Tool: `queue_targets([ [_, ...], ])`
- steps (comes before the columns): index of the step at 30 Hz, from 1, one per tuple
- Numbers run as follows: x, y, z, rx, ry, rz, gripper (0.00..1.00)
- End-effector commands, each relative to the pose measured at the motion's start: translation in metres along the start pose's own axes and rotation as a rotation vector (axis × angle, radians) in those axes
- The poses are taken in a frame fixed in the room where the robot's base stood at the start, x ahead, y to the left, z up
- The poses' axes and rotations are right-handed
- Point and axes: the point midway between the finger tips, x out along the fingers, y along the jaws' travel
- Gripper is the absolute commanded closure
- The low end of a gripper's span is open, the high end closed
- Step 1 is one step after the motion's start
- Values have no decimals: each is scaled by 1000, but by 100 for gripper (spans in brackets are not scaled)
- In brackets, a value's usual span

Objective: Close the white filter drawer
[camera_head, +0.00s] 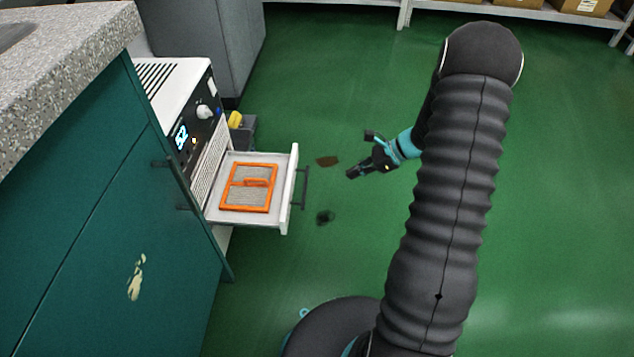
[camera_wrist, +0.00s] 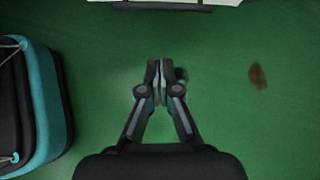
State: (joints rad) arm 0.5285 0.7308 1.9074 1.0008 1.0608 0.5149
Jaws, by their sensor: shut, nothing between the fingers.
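The white filter drawer (camera_head: 291,190) is pulled out from the front of a white machine (camera_head: 205,150) in the head view. An orange-framed filter (camera_head: 250,187) with a grey mesh lies inside it. A dark bar handle (camera_head: 304,188) stands on the drawer's front. My gripper (camera_head: 352,173) is to the right of the handle, apart from it, over the green floor. In the wrist view my gripper (camera_wrist: 160,65) is shut and empty. The drawer front (camera_wrist: 165,3) shows at the top edge of that view, beyond the fingertips, mostly cut off.
A teal cabinet (camera_head: 100,220) with a speckled worktop (camera_head: 70,70) stands at the left, next to the machine. A grey cabinet (camera_head: 215,45) stands behind. A small grey bin (camera_head: 243,135) with something yellow is beyond the drawer.

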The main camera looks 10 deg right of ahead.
Motion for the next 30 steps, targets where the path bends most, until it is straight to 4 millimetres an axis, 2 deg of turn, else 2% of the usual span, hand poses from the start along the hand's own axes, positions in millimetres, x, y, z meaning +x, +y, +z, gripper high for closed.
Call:
queue_targets([
  [3, 5, -4, -14, 52, -21, -14, 100],
  [10, 23, -5, -17, 69, -29, -16, 100],
  [24, 108, -6, -15, 68, -27, -15, 100],
  [30, 123, -8, 8, 64, -27, -17, 100],
])
